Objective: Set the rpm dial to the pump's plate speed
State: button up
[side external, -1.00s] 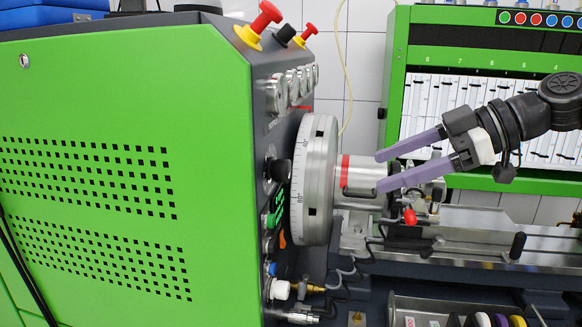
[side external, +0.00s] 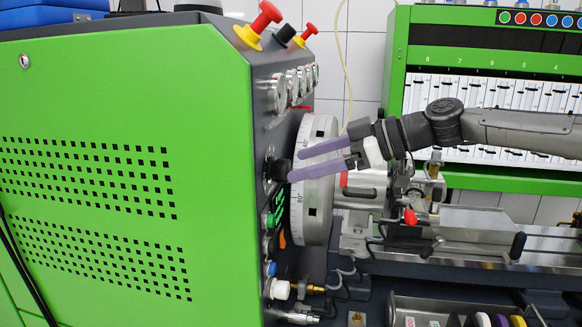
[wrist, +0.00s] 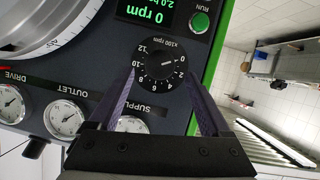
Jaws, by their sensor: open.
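The rpm dial (wrist: 160,66) is a black round knob marked x100 rpm, with numbers 0 to 12. Its light pointer mark appears to face 0. In the side view the dial (side external: 277,169) sticks out from the green machine's dark front panel. My gripper (side external: 295,164) is open, its two purple fingers pointing at the dial from the right. In the wrist view my gripper (wrist: 161,76) has one finger on each side of the dial's lower part; contact cannot be told. The green display (wrist: 150,14) reads 0 rpm. No readable pump plate shows.
A large graduated flywheel (side external: 314,190) stands close by the fingers in the side view. The green RUN button (wrist: 199,22) and gauges (wrist: 66,117) sit near the dial. Red-and-yellow stop buttons (side external: 258,24) are above. A bench rail (side external: 470,240) extends right.

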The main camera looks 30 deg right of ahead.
aim_at(289, 168)
jog(key=shift+x, duration=1.75)
grip_shut()
